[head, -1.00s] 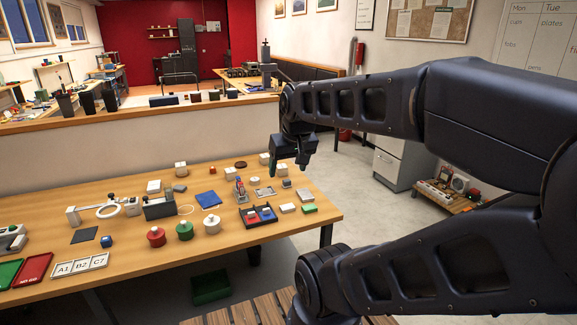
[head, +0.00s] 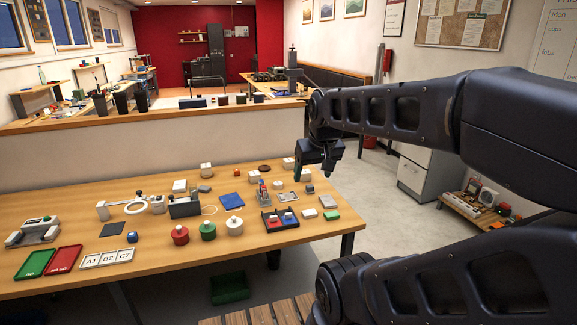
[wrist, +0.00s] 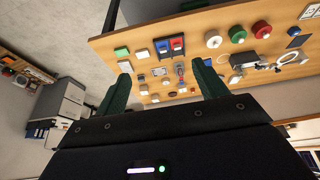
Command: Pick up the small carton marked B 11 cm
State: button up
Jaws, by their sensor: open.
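Several small pale boxes lie on the wooden table, and no B mark can be read on any, so I cannot tell which is the carton. In the head view one pale box (head: 206,169) is at the back, another box (head: 180,187) is left of it, and a flat box (head: 309,213) is near the right end. A further box (head: 288,163) is close beside my gripper (head: 313,176). My gripper is open and empty above the table's right end. In the wrist view its two green fingers stand apart (wrist: 163,84), with the table beyond them.
A black tray (head: 268,228) with red and blue pieces, red, green and white round pots (head: 208,230), a magnifier lamp (head: 135,208) and a blue pad (head: 232,201) crowd the table (head: 190,266). A low partition (head: 110,160) stands behind. Open floor lies right of the table.

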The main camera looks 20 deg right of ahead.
jog(key=shift+o, duration=0.4)
jog(key=shift+w+r, duration=0.1)
jog(key=w+r, duration=0.4)
jog(key=w, duration=0.6)
send_over(289, 160)
jog(key=s, duration=0.4)
notch_tip(289, 160, down, 26)
jog(key=f, duration=0.1)
jog(key=shift+n, duration=0.4)
jog(key=x, duration=1)
jog(key=shift+w+f, duration=0.1)
jog(key=shift+f, duration=0.25)
jog(key=c, duration=1.1)
jog(key=shift+o, duration=0.2)
